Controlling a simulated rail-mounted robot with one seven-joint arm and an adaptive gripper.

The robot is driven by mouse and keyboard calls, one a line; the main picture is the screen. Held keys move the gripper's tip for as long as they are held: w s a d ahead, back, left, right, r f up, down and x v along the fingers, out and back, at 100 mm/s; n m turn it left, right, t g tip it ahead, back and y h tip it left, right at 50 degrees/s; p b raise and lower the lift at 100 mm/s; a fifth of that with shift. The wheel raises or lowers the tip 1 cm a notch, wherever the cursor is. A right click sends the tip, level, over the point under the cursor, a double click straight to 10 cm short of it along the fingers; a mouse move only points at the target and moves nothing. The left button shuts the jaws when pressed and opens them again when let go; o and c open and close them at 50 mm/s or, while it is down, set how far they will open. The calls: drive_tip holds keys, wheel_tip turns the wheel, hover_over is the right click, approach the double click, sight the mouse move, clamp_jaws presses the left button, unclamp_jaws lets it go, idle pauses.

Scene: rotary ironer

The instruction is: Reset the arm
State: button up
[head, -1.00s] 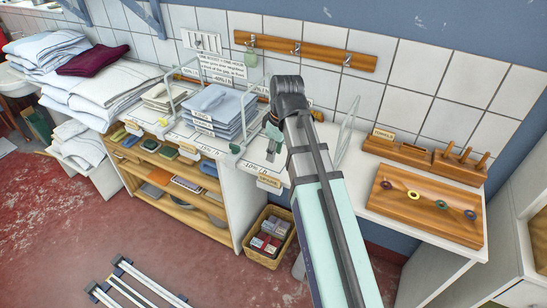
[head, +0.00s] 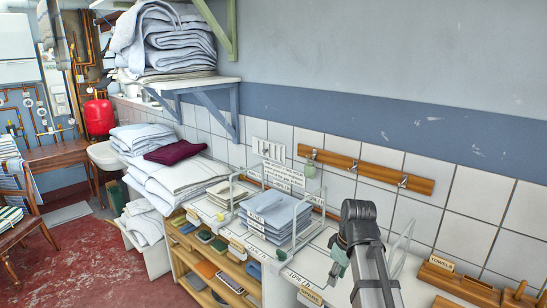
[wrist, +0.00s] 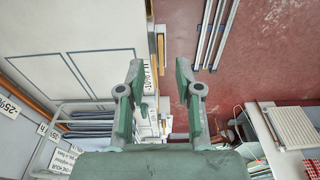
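My gripper (wrist: 157,75) shows in the wrist view with its two green-padded fingers spread apart and nothing between them. In the head view my gripper (head: 338,260) is at the lower right, hanging at the end of the grey arm over the counter. It is right of the wire rack with folded blue cloths (head: 272,212). The fingertips are small and partly hidden by the arm there.
A shelf (head: 200,84) holds folded linen on the wall. A hook rail (head: 370,172) is behind the arm. White linen piles (head: 185,180) stand left. The wrist view shows red floor (wrist: 255,60), metal rails (wrist: 212,35) and a radiator (wrist: 295,127).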

drive_tip(key=s+a+f+m+g, duration=0.15)
drive_tip(key=s+f, duration=0.35)
drive_tip(key=f, duration=1.1)
drive_tip(key=s+f+m+g, duration=0.25)
drive_tip(key=s+f, duration=0.35)
drive_tip(key=f, duration=0.9)
drive_tip(key=s+f+m+g, duration=0.2)
drive_tip(key=s+f, duration=0.8)
drive_tip(key=s, duration=0.4)
drive_tip(key=s+f+m+g+h, duration=0.1)
drive_tip(key=s+f+m+g, duration=0.1)
drive_tip(key=s+f, duration=0.8)
drive_tip(key=s+m, duration=0.1)
drive_tip(key=s, duration=0.3)
drive_tip(key=shift+s+f, duration=0.25)
drive_tip(key=shift+f, duration=0.05)
